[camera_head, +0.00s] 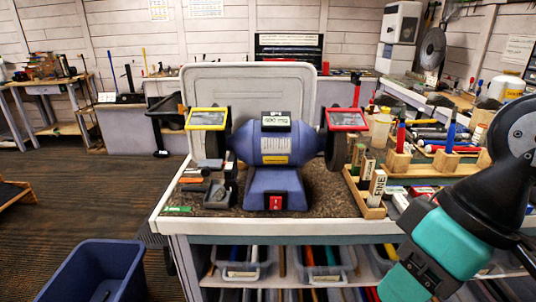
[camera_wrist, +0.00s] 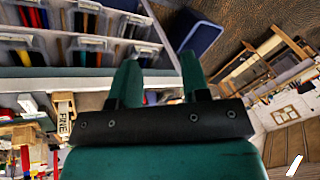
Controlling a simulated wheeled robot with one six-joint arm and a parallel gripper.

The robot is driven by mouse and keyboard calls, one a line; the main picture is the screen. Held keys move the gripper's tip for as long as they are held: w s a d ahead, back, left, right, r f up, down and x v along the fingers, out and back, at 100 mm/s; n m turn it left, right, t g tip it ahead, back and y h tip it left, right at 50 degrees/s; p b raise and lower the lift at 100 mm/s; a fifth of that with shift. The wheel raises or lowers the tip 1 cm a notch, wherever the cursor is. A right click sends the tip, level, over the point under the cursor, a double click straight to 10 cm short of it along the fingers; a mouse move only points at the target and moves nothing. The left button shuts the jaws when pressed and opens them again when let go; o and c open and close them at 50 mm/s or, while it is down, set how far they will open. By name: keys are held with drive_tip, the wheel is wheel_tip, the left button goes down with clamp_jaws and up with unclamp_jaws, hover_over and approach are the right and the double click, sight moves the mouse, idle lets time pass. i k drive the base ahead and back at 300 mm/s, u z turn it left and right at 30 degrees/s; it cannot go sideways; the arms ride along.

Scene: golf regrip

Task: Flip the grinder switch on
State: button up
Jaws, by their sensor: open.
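The blue bench grinder (camera_head: 268,150) stands on the bench's worktop in the head view, with a yellow-framed shield on its left and a red-framed one on its right. Its red rocker switch (camera_head: 275,203) is on the front of the pedestal, facing me and unobstructed. I cannot tell its position from this picture. My teal and black arm is at the right of the head view, well apart from the grinder. My gripper (camera_wrist: 160,78) shows in the wrist view with its two teal fingers apart and nothing between them. I cannot make out the grinder or switch in the wrist view.
A wooden holder with a block marked FINE (camera_head: 377,188) stands right of the grinder. Clear bins (camera_head: 243,270) sit on the shelf below the worktop. A blue tub (camera_head: 95,270) is on the floor at left. The space before the switch is clear.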

sight(276, 202)
drive_tip(key=z, duration=1.2)
drive_tip(key=k, duration=1)
drive_tip(key=u, duration=1.25)
drive_tip(key=i, duration=0.5)
drive_tip(key=z, duration=0.05)
